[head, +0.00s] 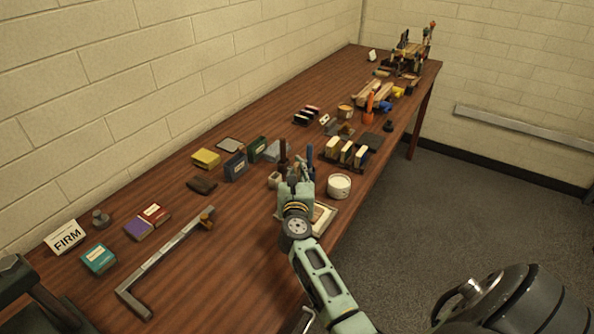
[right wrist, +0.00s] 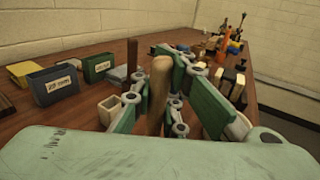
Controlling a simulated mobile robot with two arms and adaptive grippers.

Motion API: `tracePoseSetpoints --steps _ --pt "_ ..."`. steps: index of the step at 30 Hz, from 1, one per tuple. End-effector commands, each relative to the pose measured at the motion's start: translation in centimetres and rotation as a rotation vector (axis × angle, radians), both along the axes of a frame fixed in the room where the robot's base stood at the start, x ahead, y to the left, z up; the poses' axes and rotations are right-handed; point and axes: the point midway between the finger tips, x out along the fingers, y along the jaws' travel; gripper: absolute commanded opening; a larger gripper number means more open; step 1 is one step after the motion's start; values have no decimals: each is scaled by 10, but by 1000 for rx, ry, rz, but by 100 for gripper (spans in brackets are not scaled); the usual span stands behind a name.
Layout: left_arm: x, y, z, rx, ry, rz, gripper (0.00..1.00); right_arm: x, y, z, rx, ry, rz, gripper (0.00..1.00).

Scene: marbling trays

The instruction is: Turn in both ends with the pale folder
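My right gripper (head: 298,170) is low over the middle of the table, its arm reaching up from the bottom. A pale tan, rounded upright piece, seemingly the pale folder (right wrist: 159,88), stands between its green fingers in the right wrist view. I cannot tell whether the fingers press on it; its lower end is hidden. In the head view the gripper covers it. A dark brown upright tool (head: 283,152) stands left of the gripper and a blue one (head: 309,154) right of it. A pale-edged flat piece (head: 327,215) lies partly hidden under my right arm.
A white tub (head: 339,185) stands close right of the gripper, a small pale box (head: 274,180) close left. Blue (head: 235,166) and green (head: 257,149) boxes stand behind. An angled metal bar (head: 165,262) lies front left. Bare tabletop shows between it and my arm.

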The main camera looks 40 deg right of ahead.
Motion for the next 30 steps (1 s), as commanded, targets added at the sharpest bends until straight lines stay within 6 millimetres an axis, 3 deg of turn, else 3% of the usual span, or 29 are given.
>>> tracePoseSetpoints --steps 15,30 --pt "0 0 12 0 0 0 49 0 0 12 0 0 0 0" --pt "0 0 60 0 0 1 49 0 0 63 1 -1 0 0"
